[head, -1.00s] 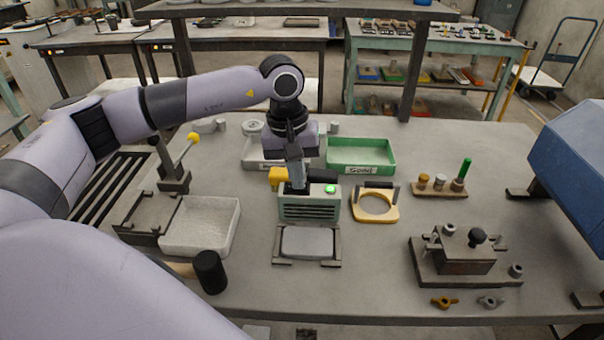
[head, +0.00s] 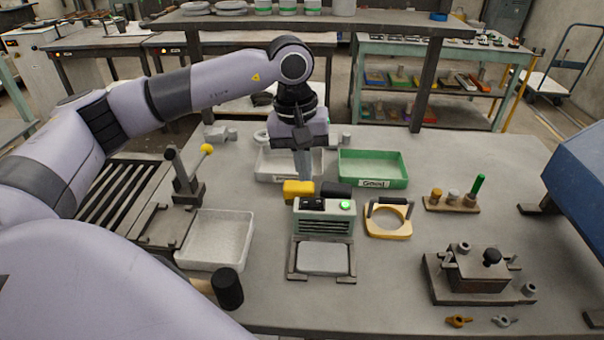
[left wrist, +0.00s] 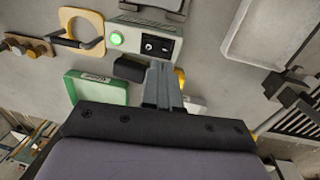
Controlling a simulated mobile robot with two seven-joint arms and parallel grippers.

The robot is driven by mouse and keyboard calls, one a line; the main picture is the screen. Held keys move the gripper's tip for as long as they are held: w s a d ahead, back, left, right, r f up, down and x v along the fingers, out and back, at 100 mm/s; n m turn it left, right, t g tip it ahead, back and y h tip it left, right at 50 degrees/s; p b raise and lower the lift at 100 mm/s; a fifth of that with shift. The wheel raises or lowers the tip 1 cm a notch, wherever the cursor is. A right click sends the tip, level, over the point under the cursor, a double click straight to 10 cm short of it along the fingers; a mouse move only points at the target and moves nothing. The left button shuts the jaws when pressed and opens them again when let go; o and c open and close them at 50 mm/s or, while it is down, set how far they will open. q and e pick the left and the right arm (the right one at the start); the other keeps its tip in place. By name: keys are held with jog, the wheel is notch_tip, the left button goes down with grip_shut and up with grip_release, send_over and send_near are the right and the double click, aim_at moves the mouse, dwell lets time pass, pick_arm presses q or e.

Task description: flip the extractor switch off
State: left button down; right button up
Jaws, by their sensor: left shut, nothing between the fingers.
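The extractor (head: 324,220) is a small pale green box with a slatted front, standing in the middle of the bench. Its top carries a black switch (head: 312,203) and a lit green lamp (head: 345,205). In the left wrist view the switch (left wrist: 157,46) and the glowing lamp (left wrist: 116,38) both show clearly. My left gripper (head: 303,178) is shut and empty, pointing down above and behind the extractor, with its fingertips apart from the switch. The switch's exact tilt is too small to tell. My right gripper is in neither view.
A yellow block (head: 298,188) and a black block sit just behind the extractor. A green tray (head: 400,168) stands behind to the right, a yellow ring tool (head: 372,226) to the right. A white tray (head: 249,240) lies left.

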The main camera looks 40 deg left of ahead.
pick_arm(q)
notch_tip(320, 180, up, 8)
jog(key=shift+s+a+r+b, duration=0.15)
jog(key=shift+s+a+b, duration=0.1)
jog(key=shift+s+b, duration=0.1)
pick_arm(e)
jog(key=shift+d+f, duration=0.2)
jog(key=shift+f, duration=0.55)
pick_arm(q)
jog(key=shift+w, duration=0.1)
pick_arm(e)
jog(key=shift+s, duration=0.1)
